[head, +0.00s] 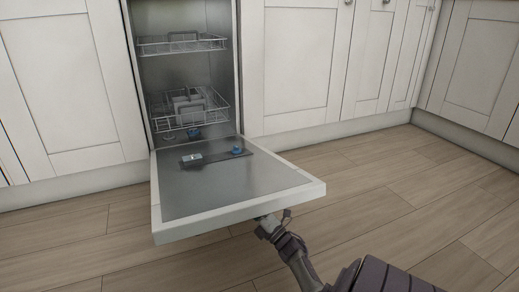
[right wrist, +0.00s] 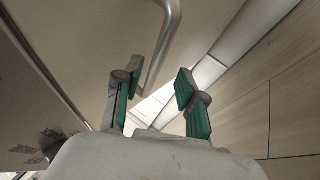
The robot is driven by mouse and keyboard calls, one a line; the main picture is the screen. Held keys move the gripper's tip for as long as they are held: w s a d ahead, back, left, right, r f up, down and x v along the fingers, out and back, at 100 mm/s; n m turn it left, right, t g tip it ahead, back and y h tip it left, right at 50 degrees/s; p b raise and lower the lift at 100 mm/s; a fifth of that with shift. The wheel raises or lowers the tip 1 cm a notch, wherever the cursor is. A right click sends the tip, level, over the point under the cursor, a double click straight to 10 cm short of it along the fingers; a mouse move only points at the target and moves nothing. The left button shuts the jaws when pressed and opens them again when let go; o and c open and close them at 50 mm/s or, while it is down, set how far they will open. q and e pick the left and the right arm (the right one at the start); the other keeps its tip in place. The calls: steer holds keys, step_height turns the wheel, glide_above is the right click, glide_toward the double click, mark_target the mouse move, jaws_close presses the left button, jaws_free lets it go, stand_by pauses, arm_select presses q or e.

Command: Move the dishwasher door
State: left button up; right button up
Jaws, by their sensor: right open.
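The dishwasher door (head: 215,190) is folded down, close to level, in front of the dishwasher's open cavity (head: 180,75). My right gripper (head: 266,222) is at the underside of the door's front edge, partly hidden by it. In the right wrist view my right gripper (right wrist: 154,90) is open, with its two teal-padded fingers apart. A curved metal door handle (right wrist: 168,45) runs down toward the gap between the fingers; I cannot tell whether they touch it. My left gripper is not in view.
Inside are an upper rack (head: 180,44) and a lower rack (head: 190,108) holding pale dishes. White cabinets (head: 300,60) flank the dishwasher. The wood floor (head: 400,185) is clear to the right and in front.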

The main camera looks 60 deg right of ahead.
steer(key=s+f, duration=0.4)
steer(key=f, duration=0.2)
steer(key=shift+d, duration=0.4)
stand_by(0.5)
